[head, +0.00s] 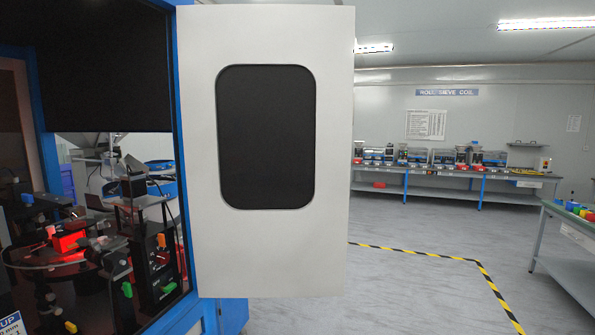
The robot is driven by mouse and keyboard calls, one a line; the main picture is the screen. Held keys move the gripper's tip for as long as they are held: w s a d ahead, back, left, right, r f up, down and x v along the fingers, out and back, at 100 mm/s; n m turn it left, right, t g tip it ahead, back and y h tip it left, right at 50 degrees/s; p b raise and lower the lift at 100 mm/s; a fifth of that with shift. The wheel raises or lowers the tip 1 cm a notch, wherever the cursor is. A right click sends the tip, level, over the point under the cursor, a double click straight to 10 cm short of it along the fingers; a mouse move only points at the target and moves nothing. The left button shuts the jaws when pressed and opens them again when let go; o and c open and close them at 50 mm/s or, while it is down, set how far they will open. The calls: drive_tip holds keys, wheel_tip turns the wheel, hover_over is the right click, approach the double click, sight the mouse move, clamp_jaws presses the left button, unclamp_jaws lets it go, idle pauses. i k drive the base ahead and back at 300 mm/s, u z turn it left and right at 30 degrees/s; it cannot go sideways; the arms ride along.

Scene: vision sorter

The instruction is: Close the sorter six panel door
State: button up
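The sorter door (265,255) is a pale grey panel with a dark rounded window (266,137). It stands open, swung out to the right from the blue frame (187,200) of the sorter. The sorter's opening on the left shows its inside, with a red-lit unit (69,240) and several black mounts with coloured knobs. No handle shows on the face of the door turned to me. My gripper is not in the head view, so its place relative to the door cannot be told.
Open grey floor (410,290) lies right of the door, with black-and-yellow tape (430,255) on it. A long bench (460,187) with several machines stands along the back wall. Another bench (570,245) with coloured bins (577,209) is at the right edge.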

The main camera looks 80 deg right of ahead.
sight(267, 90)
drive_tip(key=k, duration=1.25)
drive_tip(key=z, duration=3.05)
drive_tip(key=i, duration=3.3)
drive_tip(key=u, duration=4.15)
drive_tip(key=i, duration=0.45)
